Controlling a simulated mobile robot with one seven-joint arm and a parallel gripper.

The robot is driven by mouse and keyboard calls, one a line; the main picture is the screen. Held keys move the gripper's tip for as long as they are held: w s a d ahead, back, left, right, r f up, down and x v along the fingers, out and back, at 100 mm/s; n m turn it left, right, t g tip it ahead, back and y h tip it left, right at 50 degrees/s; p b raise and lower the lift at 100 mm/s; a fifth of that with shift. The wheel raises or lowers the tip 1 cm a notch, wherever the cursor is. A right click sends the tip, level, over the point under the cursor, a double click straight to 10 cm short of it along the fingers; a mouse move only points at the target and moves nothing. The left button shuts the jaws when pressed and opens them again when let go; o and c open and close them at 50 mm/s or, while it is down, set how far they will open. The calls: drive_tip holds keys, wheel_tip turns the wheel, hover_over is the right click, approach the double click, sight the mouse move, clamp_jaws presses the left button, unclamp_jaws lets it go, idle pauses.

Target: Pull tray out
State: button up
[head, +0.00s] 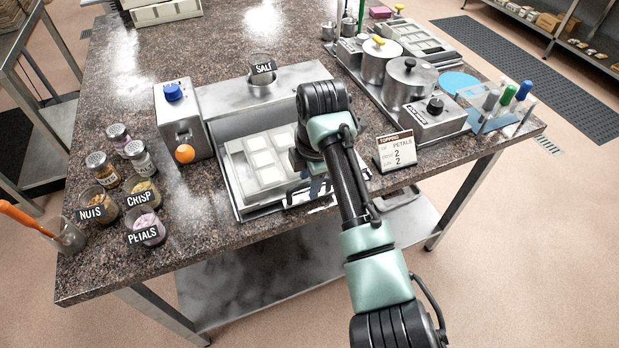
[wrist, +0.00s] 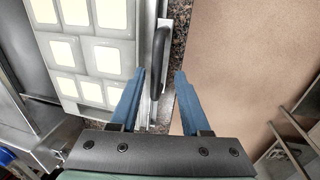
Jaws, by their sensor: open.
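The tray (head: 240,182) is grey, with several cream-filled square cavities, and sits in the metal bed of the machine on the counter. In the wrist view the tray (wrist: 88,72) lies at the upper left. A dark bar handle (wrist: 161,45) runs along its edge beside the counter's edge. My gripper (wrist: 160,75) is open and empty, with its blue fingers on either side of the handle's line. The handle's near end shows around the fingertips; I cannot tell whether they touch.
The machine's control box (head: 183,125) with blue and orange knobs stands left of the tray, and a SALT hopper (head: 262,83) behind it. A TOPPING card (head: 396,151) stands at right. Topping jars (head: 146,228) stand at left. Floor beyond the counter's front edge is clear.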

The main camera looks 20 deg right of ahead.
drive_tip(key=shift+r, duration=0.1)
wheel_tip(320, 180, up, 13)
drive_tip(key=s+p, duration=0.1)
drive_tip(key=s, duration=0.1)
drive_tip(key=shift+s+f, duration=0.2)
drive_tip(key=shift+s, duration=0.05)
